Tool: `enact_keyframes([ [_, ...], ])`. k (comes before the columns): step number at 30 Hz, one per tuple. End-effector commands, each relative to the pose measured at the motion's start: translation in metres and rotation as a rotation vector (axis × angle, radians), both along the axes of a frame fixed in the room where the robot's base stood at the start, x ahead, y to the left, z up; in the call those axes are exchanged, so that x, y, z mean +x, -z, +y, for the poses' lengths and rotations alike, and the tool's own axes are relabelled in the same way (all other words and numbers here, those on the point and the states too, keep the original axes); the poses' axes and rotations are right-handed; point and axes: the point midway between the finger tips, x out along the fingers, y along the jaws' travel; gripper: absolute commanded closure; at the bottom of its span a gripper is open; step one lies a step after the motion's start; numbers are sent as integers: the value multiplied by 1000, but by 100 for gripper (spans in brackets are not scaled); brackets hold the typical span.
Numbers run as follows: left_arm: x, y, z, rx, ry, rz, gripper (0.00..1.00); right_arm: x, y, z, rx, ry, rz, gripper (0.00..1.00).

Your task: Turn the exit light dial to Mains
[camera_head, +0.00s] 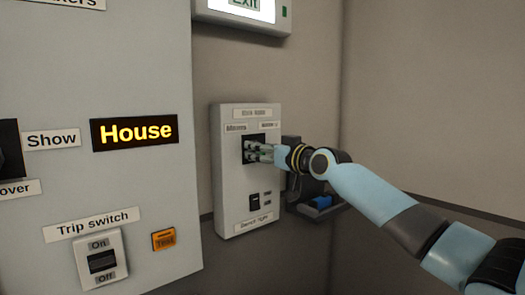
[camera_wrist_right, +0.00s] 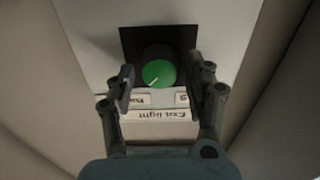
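The exit light dial (camera_wrist_right: 158,73) is a round knob with a green face and a white pointer line, on a black square plate (camera_wrist_right: 128,42). In the right wrist view the labels are upside down, and the pointer slants to the lower left, towards the left label (camera_wrist_right: 140,99). In the head view the Mains label (camera_head: 236,128) is at the upper left of the plate. My right gripper (camera_head: 250,151) is at the dial and covers most of it. In the wrist view its fingers (camera_wrist_right: 157,82) are open on either side of the knob, apparently with small gaps. My left gripper is out of view.
The white switch box (camera_head: 228,190) has a rocker switch (camera_head: 254,202) below the dial. A dark bracket with a blue part (camera_head: 321,202) sits right of it, under my right arm. A large grey panel (camera_head: 150,205) with a House sign (camera_head: 135,131) stands to the left.

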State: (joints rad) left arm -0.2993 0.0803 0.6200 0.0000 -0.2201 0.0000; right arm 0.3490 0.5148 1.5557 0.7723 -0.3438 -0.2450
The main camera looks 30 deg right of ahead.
Motion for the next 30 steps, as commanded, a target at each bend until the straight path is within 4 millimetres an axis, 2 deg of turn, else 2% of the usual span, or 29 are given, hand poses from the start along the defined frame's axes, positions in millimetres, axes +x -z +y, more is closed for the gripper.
enact_keyframes([
  [1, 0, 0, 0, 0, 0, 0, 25, 0, 0, 0, 0, 0, 0, 56],
  [9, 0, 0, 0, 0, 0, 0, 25, 0, 0, 0, -1, 0, 0, 91],
  [11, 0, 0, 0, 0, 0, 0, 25, 0, 0, 0, -1, 0, 0, 96],
  [20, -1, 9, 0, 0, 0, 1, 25, 0, 2, 0, -45, 1, -4, 96],
  [30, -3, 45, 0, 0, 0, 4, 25, 0, 5, 1, -270, 1, -23, 96],
])
